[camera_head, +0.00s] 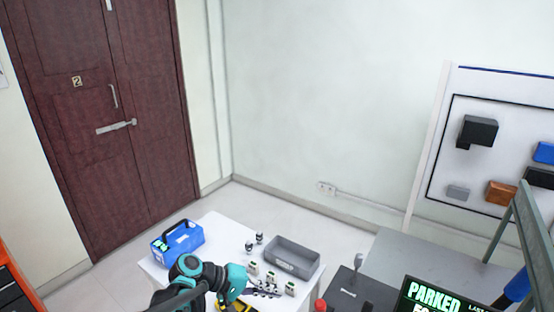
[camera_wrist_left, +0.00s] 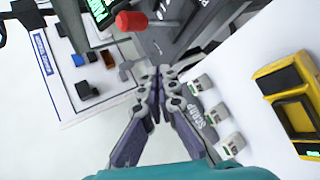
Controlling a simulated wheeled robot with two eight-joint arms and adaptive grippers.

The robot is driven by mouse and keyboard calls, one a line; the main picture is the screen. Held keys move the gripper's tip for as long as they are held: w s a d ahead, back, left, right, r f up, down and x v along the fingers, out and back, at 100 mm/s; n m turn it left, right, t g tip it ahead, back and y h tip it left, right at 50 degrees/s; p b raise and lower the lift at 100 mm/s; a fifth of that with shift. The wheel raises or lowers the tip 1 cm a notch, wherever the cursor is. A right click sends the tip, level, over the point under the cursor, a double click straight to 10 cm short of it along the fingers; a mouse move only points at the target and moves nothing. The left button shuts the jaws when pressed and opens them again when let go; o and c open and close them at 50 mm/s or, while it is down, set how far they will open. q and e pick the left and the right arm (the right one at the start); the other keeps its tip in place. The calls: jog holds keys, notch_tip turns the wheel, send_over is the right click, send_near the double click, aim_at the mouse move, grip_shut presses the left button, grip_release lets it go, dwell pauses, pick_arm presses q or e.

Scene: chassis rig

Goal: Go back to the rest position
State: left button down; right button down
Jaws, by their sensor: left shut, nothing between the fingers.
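My left gripper (camera_head: 268,293) is low in the head view, over the front of the white table (camera_head: 222,230). In the left wrist view its two fingers (camera_wrist_left: 160,74) meet at the tips with nothing between them. My right gripper shows in neither view.
A blue carrier (camera_head: 178,243) and a grey bin (camera_head: 294,258) stand on the table. Small white-and-green parts (camera_head: 290,288) and a yellow-and-black device (camera_wrist_left: 290,97) are close to my left gripper.

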pick_arm(q)
jog(key=s+a+r+m+t+y, duration=0.1)
jog(key=s+a+m+t+y, duration=0.2)
jog(key=s+a+y, duration=0.8)
jog(key=shift+s+a+r+t, duration=0.2)
jog(key=shift+s+a+t, duration=0.5)
jog(key=shift+s+a, duration=2.35)
jog(key=shift+s+d, duration=0.15)
jog(key=shift+d, duration=0.05)
